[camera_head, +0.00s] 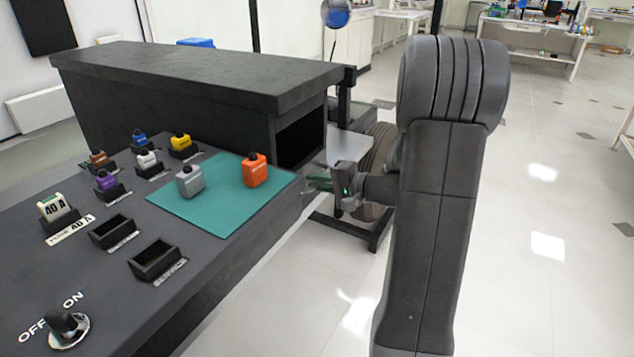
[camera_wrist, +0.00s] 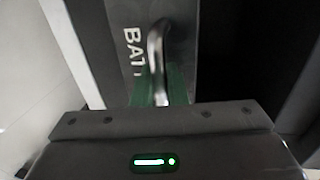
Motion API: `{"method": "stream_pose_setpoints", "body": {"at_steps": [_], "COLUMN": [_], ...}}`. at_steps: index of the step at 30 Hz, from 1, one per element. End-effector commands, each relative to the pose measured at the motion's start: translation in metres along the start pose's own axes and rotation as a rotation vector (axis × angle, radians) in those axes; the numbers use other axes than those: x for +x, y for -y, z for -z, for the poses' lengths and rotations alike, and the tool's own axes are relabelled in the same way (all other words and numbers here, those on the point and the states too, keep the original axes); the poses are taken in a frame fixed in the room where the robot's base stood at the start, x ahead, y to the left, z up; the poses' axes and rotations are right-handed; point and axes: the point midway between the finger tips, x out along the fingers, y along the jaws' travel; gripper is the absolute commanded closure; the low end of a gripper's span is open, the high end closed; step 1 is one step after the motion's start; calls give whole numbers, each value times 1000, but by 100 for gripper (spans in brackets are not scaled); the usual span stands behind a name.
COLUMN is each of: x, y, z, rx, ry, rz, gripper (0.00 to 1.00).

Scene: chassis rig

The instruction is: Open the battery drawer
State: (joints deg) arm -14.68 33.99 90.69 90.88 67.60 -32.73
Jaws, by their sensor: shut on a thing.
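The battery drawer front (camera_wrist: 130,15) is a dark panel with white letters starting "BAT", the rest hidden by its handle. The handle (camera_wrist: 156,45) is a curved metal bar. My gripper (camera_wrist: 163,86) has its green fingers shut on the lower end of the handle in the wrist view. In the head view my gripper (camera_head: 322,182) is low beside the right end of the black cabinet (camera_head: 200,75), past the teal mat's corner. The handle is too small to make out there, and how far the drawer stands out is unclear.
The cabinet's right end has a dark opening (camera_head: 300,138); a grey plate (camera_head: 348,146) shows beside it. The dark bench holds a teal mat (camera_head: 205,215) with a grey and an orange block (camera_head: 255,170), several colored blocks, empty sockets and a knob (camera_head: 65,322). Floor at right is clear.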

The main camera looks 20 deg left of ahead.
Motion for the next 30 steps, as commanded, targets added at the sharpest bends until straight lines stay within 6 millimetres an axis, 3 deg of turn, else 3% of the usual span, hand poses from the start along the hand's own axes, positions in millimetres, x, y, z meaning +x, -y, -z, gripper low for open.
{"method": "stream_pose_setpoints", "body": {"at_steps": [8,21,30], "x": [-46,-170,-218], "y": [-12,-37,-47], "z": [1,1,0], "rx": [1,1,3], "ry": [-6,-6,-2], "rz": [-2,-2,-1], "gripper": [100,100,100]}}
